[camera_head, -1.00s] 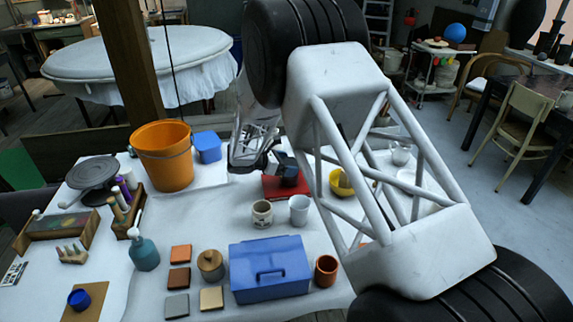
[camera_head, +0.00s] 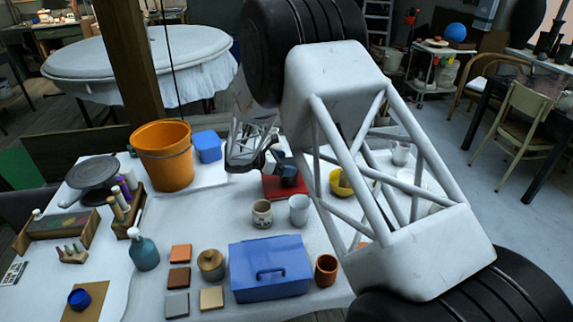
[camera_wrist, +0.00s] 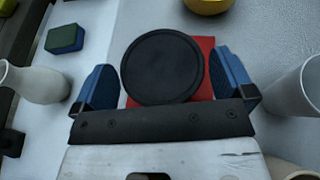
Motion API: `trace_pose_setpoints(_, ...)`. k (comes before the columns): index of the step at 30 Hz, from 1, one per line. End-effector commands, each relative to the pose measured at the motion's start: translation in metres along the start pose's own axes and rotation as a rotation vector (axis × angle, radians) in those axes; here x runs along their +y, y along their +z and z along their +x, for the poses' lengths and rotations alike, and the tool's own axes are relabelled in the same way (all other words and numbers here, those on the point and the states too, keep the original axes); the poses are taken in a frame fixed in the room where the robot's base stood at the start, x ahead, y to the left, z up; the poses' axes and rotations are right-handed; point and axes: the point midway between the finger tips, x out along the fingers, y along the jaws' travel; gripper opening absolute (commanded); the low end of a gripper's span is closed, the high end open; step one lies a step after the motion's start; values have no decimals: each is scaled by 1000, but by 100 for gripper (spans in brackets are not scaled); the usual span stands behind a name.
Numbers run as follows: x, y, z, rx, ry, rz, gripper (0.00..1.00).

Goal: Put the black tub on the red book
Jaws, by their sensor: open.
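The black tub (camera_wrist: 163,68) shows as a dark round shape from above in the wrist view. It rests on the red book (camera_wrist: 205,46), whose red edges show at its upper right and lower left. In the head view the tub (camera_head: 288,171) stands on the red book (camera_head: 283,188) at the middle of the table. My gripper (camera_wrist: 164,88) is open, with one blue finger on each side of the tub and gaps between. In the head view my gripper (camera_head: 276,160) is just above and left of the tub, partly hidden by my arm.
A white cup (camera_head: 299,209) and a beige mug (camera_head: 262,213) stand in front of the book. A yellow bowl (camera_head: 340,182) is to its right, partly behind my arm. An orange bucket (camera_head: 163,156) and a blue box (camera_head: 208,146) stand left; a blue toolbox (camera_head: 270,268) is in front.

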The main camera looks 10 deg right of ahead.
Motion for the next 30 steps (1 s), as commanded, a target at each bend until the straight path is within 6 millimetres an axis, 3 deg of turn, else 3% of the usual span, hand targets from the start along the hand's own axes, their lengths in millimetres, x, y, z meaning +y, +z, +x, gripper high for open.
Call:
trace_pose_setpoints(18,0,0,-90,1,1,1,100)
trace_pose_setpoints(24,0,0,-107,0,1,1,100)
trace_pose_setpoints(30,0,0,-112,0,0,1,100)
